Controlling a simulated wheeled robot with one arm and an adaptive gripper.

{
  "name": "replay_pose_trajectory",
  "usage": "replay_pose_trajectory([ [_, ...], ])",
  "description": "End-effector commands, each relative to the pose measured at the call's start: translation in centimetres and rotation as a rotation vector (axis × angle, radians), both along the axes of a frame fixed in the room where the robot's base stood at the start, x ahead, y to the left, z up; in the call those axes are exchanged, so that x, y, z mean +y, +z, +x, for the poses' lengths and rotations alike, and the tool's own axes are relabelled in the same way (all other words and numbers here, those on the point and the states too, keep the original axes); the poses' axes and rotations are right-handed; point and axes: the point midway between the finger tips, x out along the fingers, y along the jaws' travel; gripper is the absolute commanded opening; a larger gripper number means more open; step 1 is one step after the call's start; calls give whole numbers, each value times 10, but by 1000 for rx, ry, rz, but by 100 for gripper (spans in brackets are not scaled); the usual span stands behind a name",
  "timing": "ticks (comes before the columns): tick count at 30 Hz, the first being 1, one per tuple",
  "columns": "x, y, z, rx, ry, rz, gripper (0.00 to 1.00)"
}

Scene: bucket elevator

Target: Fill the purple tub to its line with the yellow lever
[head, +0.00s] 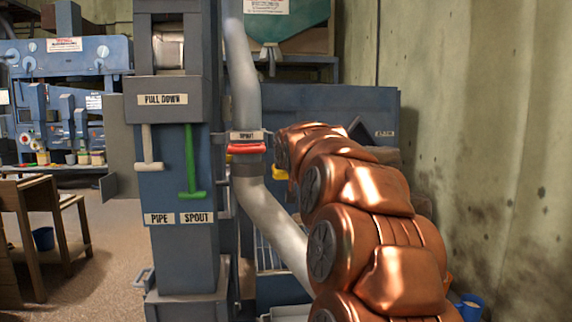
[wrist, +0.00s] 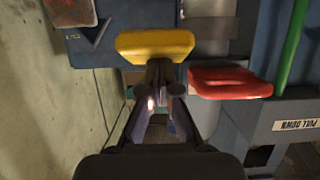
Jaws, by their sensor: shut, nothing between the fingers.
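The yellow lever (wrist: 155,45) is a wide flat handle at the top middle of the wrist view. In the head view only a small piece of it (head: 280,174) shows beside my copper arm. My gripper (wrist: 160,82) is shut and empty, its fingertips at the lower edge of the yellow handle in the picture; I cannot tell whether they touch. In the head view my arm hides the gripper. I do not see the purple tub in either view.
A red lever (wrist: 230,82) sits close to the right of my gripper; it also shows in the head view (head: 247,149). A green handle (head: 190,165) and a pale handle (head: 149,150) hang on the blue column. A grey pipe (head: 275,220) slants down beside my arm. A wall (head: 480,130) stands at right.

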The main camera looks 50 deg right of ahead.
Motion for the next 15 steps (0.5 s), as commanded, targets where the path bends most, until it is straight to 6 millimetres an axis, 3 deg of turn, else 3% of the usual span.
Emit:
replay_pose_trajectory([
  [1,0,-20,2,31,1,27,0],
  [15,0,-24,2,36,1,31,0],
])
